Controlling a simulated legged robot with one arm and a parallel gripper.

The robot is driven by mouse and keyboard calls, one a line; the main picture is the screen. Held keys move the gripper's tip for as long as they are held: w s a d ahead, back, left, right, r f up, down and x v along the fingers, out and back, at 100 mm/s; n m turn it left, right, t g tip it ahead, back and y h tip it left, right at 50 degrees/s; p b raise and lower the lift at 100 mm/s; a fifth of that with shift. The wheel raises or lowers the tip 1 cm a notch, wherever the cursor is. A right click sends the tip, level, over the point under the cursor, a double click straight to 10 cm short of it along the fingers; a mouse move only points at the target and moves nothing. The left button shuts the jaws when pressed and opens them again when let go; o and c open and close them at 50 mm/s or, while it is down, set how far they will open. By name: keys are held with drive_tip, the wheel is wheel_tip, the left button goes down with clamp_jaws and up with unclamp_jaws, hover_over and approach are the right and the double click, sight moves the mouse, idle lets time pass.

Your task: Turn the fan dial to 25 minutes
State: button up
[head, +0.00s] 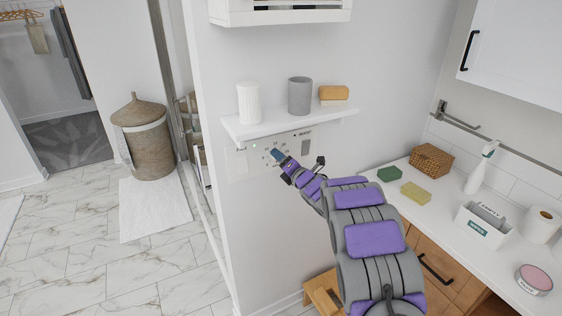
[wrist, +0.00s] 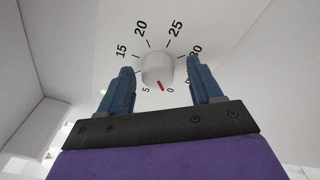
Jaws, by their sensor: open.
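The fan dial (wrist: 157,68) is a round white knob on a pale wall panel, with numbers printed around it. Its red mark points down in the wrist view, between the 5 and the 0 and closer to the 0. The 25 is at the upper right of the knob; a finger hides part of the left side of the scale. My gripper (wrist: 160,70) is open, its two blue fingers on either side of the knob, with gaps visible. In the head view my gripper (head: 278,155) is at the panel (head: 302,142) and hides the knob.
A counter (head: 405,185) with sponges, a basket and a spray bottle stands right. Floor at left is mostly open.

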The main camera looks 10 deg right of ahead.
drive_tip(key=shift+w+a, duration=0.1)
drive_tip(key=shift+w, duration=0.05)
drive_tip(key=shift+c, duration=0.5)
drive_tip(key=c, duration=1)
drive_tip(key=shift+o, duration=0.2)
